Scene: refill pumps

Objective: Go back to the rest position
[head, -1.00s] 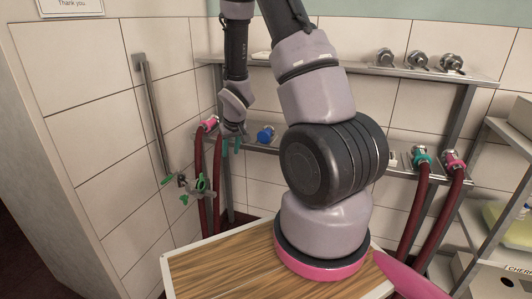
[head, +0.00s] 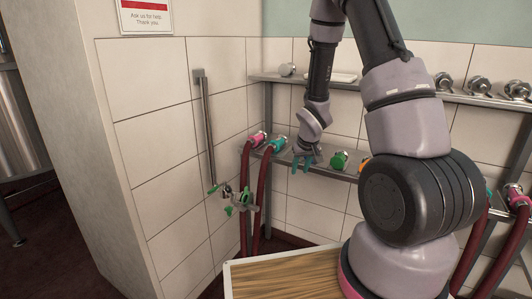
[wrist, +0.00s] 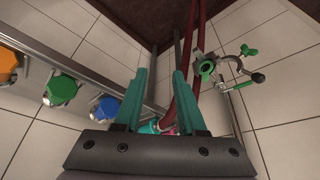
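My gripper (head: 307,161) hangs from my raised arm in the head view, in front of the lower shelf and beside the hose ends. In the wrist view its two teal fingers (wrist: 166,92) stand apart with nothing between them, so it is open and empty. The arm is bent, with its upper part raised and its end pointing down. No marker of a rest position shows.
Two red hoses with pink (head: 257,140) and teal (head: 277,144) ends hang left of my gripper. A green-handled valve (head: 241,199) is on the left wall. The lower shelf holds a green cap (head: 339,161); the wrist view shows a blue cap (wrist: 105,108) and an orange cap (wrist: 8,64).

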